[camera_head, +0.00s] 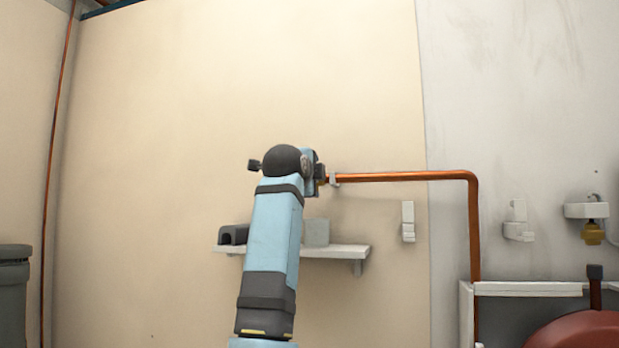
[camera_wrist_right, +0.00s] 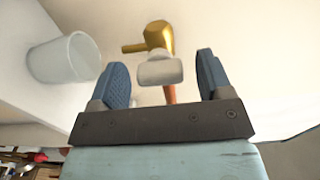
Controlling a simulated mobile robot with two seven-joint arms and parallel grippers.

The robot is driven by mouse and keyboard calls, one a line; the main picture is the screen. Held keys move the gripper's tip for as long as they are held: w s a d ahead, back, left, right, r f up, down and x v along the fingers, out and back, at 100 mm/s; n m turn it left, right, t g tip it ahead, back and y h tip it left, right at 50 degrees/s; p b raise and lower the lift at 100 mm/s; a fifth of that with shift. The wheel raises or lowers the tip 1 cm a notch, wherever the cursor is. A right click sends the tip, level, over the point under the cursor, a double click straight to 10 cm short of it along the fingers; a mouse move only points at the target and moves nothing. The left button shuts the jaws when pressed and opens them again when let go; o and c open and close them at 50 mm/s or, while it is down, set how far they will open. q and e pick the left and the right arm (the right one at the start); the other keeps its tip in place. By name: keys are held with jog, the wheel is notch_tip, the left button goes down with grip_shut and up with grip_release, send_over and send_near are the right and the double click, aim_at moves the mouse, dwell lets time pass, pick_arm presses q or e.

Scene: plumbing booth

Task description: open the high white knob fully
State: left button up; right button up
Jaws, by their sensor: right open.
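In the right wrist view a white knob (camera_wrist_right: 160,70) sits on a brass valve (camera_wrist_right: 158,36), with a copper stub below it. My right gripper (camera_wrist_right: 162,64) is open, its two blue fingers on either side of the knob. Gaps show between knob and fingers, so I see no grip on it. In the head view my arm rises up the middle to the left end of the copper pipe (camera_head: 410,176). My wrist hides the knob and valve there. My left gripper is not in view.
A pale bucket-like container (camera_wrist_right: 64,58) shows in the wrist view. At right are a yellow-brass fitting (camera_head: 592,232) and a red rounded object (camera_head: 585,333). The wall above is clear.

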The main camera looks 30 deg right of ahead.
jog(key=b+v, duration=0.3)
jog(key=v, duration=1)
jog(key=shift+s+a, duration=0.25)
jog(key=shift+s, duration=0.05)
